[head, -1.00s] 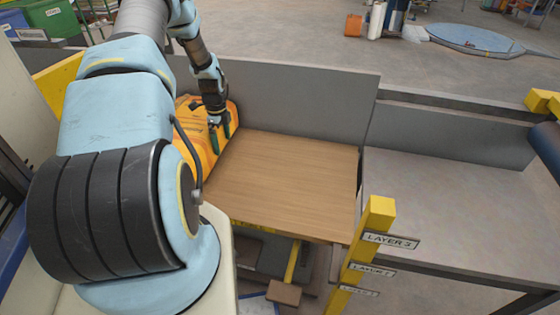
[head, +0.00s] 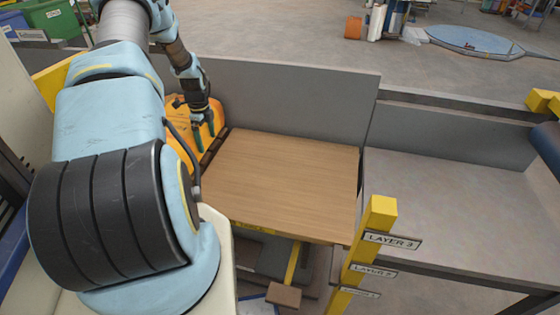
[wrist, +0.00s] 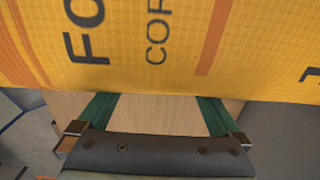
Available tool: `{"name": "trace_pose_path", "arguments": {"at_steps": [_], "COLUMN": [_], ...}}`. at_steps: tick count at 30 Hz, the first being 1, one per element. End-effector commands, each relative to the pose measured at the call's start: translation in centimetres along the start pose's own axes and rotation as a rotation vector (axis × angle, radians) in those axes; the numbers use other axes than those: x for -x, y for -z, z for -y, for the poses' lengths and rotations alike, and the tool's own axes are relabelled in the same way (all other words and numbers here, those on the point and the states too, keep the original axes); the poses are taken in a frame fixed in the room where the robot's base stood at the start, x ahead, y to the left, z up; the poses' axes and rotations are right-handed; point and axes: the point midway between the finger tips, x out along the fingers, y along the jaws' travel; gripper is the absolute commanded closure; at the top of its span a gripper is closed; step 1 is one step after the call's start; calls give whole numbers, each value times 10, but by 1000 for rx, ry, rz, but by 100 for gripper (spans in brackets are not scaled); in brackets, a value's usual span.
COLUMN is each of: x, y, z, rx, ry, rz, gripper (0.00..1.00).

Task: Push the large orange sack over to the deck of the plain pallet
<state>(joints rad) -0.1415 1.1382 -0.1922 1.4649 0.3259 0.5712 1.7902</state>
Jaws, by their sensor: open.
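The large orange sack (head: 178,118) lies at the left end of the plain wooden deck (head: 285,185), partly hidden behind my arm. A dark strip shows between the sack and the deck's left edge. In the wrist view the sack (wrist: 200,45), with black print, fills the upper part. My gripper (head: 204,140) points down at the sack's right side. In the wrist view its green fingers (wrist: 158,112) are spread apart with nothing between them but a view of wood. The fingers reach the sack's edge in that view; I cannot tell whether they touch it.
A grey wall (head: 295,100) runs behind the deck. A yellow post (head: 372,225) with layer labels stands at its front right corner. A grey surface (head: 450,205) lies further right, past a gap. The wooden deck is bare.

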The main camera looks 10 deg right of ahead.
Motion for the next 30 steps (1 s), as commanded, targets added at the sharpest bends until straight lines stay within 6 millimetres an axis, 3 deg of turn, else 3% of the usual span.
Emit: {"name": "trace_pose_path", "arguments": {"at_steps": [30], "x": [0], "y": [-107], "z": [0], "rx": [4], "ry": [1], "rz": [4], "gripper": [0]}}
